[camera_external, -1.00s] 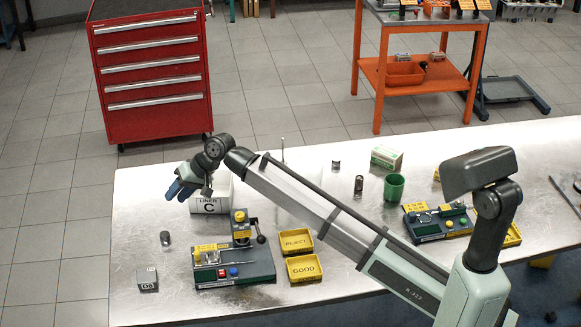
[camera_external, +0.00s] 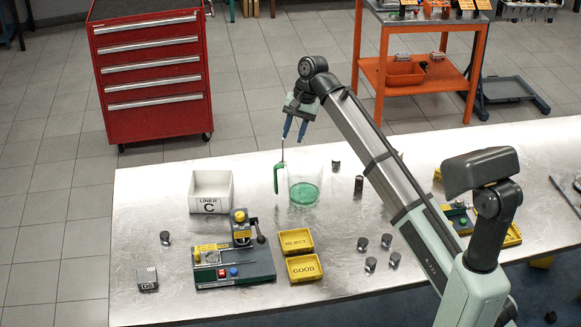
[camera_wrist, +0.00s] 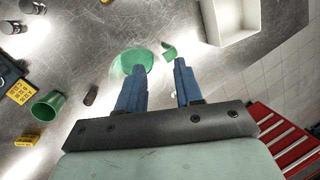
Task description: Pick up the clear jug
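My gripper (camera_external: 294,130) is above the jug, pointing down, with nothing held. Its blue fingers (camera_wrist: 158,68) are apart in the wrist view, and I see a clear gap above the jug's rim.
A white LINER C bin (camera_external: 211,191) stands left of the jug. Yellow REJECT (camera_external: 297,241) and GOOD (camera_external: 304,268) trays and a dark fixture (camera_external: 232,268) are in front. Several small metal cylinders (camera_external: 370,264) stand to the front right. A green cup (camera_wrist: 47,105) shows in the wrist view.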

